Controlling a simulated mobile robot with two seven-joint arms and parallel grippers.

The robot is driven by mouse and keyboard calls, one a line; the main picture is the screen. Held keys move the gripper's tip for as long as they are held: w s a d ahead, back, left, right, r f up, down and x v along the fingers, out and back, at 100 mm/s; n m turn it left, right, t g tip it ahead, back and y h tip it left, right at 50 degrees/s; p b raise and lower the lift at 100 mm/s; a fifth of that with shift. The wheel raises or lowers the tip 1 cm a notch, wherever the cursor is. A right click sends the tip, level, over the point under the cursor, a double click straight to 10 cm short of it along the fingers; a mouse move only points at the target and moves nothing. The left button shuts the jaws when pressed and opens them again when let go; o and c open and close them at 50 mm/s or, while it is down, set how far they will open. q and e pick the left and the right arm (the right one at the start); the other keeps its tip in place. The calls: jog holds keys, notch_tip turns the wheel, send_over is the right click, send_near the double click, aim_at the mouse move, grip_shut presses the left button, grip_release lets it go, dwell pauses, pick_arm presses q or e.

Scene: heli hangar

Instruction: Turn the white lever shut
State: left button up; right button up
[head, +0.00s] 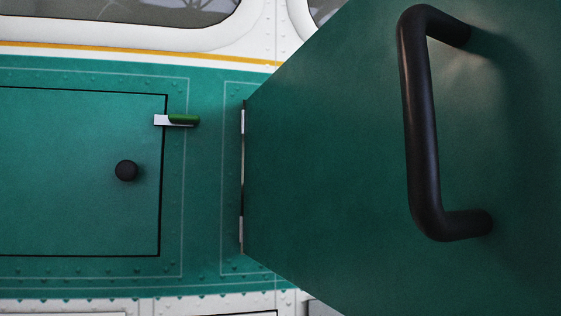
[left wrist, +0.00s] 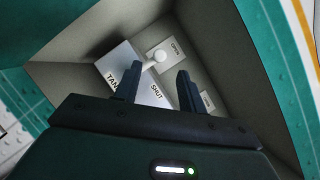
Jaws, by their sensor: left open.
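The white lever (left wrist: 160,55) shows in the left wrist view, inside an open grey compartment. In the picture the lever's end lies just beyond and between the fingertips; I cannot tell the gap in depth. Nothing is between the fingers that I can see as held. The lever is hidden in the head view, and my right gripper is not in view.
In the head view, an open green door (head: 320,170) with a black handle (head: 420,130) fills the right side. Grey compartment walls (left wrist: 75,75) surround the gripper.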

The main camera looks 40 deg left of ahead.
pick_arm(q)
jog(key=p+x, duration=0.1)
jog(key=x, duration=0.8)
jog(key=shift+a, duration=0.3)
jog(key=shift+c, duration=0.3)
grip_shut()
